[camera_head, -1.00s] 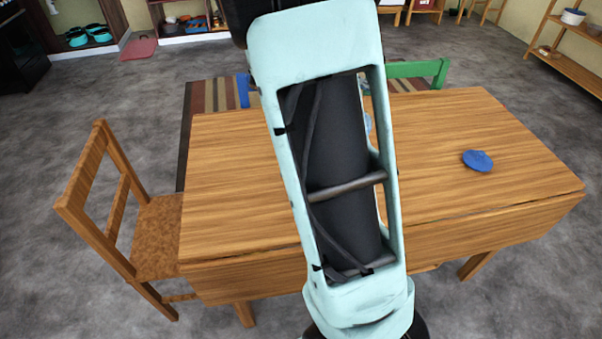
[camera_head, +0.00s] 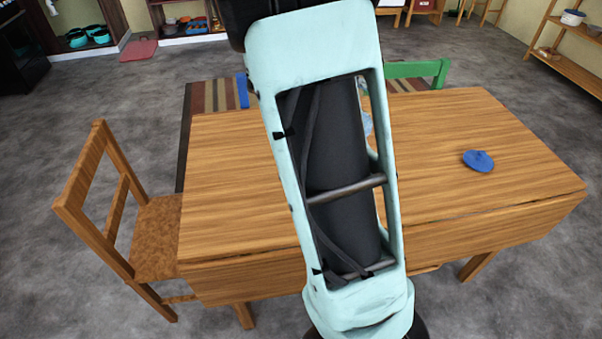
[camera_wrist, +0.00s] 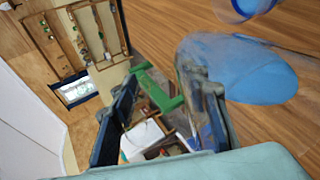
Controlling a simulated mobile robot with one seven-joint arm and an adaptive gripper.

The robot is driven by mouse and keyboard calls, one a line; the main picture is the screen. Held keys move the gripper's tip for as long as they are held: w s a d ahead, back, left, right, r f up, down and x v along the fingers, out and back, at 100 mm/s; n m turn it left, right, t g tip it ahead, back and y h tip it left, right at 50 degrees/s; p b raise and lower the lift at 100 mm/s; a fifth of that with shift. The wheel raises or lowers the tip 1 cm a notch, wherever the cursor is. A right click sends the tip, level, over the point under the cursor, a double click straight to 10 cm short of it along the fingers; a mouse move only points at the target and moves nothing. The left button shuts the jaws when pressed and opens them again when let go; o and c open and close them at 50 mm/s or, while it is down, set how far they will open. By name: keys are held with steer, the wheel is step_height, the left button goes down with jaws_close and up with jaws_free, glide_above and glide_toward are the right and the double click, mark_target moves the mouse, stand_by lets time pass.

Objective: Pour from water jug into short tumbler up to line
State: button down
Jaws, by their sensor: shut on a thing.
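The water jug (camera_wrist: 262,72) is clear, with blue water in it. It shows at the right of the wrist view, against the table. My gripper (camera_wrist: 165,112) is shut on the jug at its near side; the exact grip is hard to make out. A clear vessel with a blue band, likely the short tumbler (camera_wrist: 238,10), is cut off by the top edge of the wrist view, just beyond the jug. Its fill line cannot be seen.
A wooden chair (camera_head: 125,225) stands at the left. A green chair (camera_head: 418,69) and a blue one (camera_head: 243,90) are behind.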

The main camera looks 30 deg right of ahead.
steer(key=r+p, duration=0.1)
steer(key=p, duration=0.1)
steer(key=r+y+p, duration=0.1)
steer(key=p, duration=0.1)
steer(key=shift+d, duration=0.4)
steer(key=shift+d+y+p, duration=0.2)
steer(key=shift+y+p, duration=0.2)
steer(key=shift+p, duration=0.5)
steer(key=y+p, duration=0.1)
steer(key=p, duration=0.3)
steer(key=shift+w+d+f+y, duration=0.1)
steer(key=shift+d+f+y, duration=0.15)
steer(key=shift+f+y, duration=0.15)
steer(key=shift+a+f, duration=0.1)
steer(key=shift+f, duration=0.25)
steer(key=shift+r, duration=0.1)
steer(key=shift+p, duration=0.35)
steer(key=y+p, duration=0.1)
steer(key=p, duration=0.1)
steer(key=shift+d+r+g+p, duration=0.25)
steer(key=shift+r+g+p, duration=0.05)
steer(key=shift+p, duration=0.45)
